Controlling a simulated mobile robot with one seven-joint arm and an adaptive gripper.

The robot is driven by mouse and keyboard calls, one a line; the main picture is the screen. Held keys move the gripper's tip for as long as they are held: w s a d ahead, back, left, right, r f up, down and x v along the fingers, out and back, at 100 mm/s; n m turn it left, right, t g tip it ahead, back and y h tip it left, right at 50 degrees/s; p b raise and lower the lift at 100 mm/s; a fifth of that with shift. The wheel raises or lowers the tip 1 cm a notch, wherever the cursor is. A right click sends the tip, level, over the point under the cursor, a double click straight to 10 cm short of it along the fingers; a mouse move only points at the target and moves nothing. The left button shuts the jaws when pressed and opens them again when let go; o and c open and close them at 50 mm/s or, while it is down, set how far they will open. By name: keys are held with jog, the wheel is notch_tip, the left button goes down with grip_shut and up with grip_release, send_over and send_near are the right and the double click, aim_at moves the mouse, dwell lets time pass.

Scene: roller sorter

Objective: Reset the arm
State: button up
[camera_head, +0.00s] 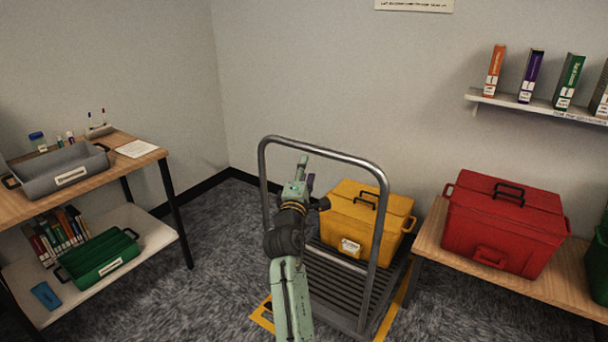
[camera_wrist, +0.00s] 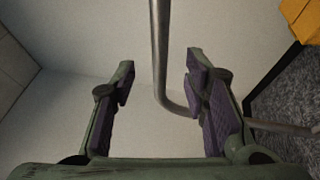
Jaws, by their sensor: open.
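My arm reaches up in the middle of the head view, and my gripper (camera_head: 304,172) is in front of the metal handle frame of the cart. In the wrist view my gripper (camera_wrist: 161,88) is open, with its two purple-padded fingers well apart. Nothing is held between them. The grey handle tube (camera_wrist: 158,50) shows beyond the fingers, passing through the gap in the picture; I cannot tell how far off it is.
A cart with a handle frame (camera_head: 384,215) carries a yellow box (camera_head: 365,222). A red box (camera_head: 505,225) sits on a wooden bench (camera_head: 430,245) at right. A grey tray (camera_head: 60,172) and a lower green tray (camera_head: 100,255) are at left. A shelf (camera_head: 540,104) holds several binders.

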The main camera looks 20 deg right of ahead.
jog(key=shift+s+a+f, duration=0.1)
jog(key=shift+s+a, duration=0.05)
jog(key=shift+s, duration=0.15)
dwell(0.4)
